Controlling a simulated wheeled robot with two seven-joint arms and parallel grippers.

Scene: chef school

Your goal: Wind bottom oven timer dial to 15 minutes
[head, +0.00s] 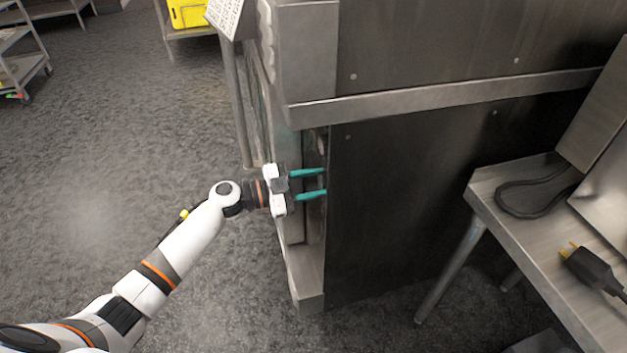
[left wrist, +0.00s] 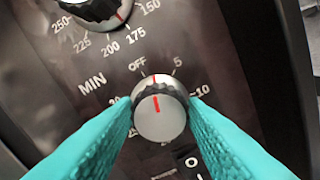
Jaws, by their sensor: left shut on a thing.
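The timer dial (left wrist: 160,122) is a round silver knob on the dark oven panel in the left wrist view, beside the word MIN. Its red mark points up, between the OFF and 5 labels as seen from here. The 10 label sits to its right; the labels below are covered by my fingers. My left gripper (head: 325,182) has its teal fingers shut on the sides of the dial. In the head view the fingers reach the oven's front edge, and the dial itself is hidden. My right gripper is not in view.
A temperature dial (left wrist: 95,8) is above the timer dial, and a black switch (left wrist: 192,162) is below it. The oven's dark side panel (head: 400,200) stands right of my gripper. A metal table (head: 500,185) with a plug (head: 592,268) is at right.

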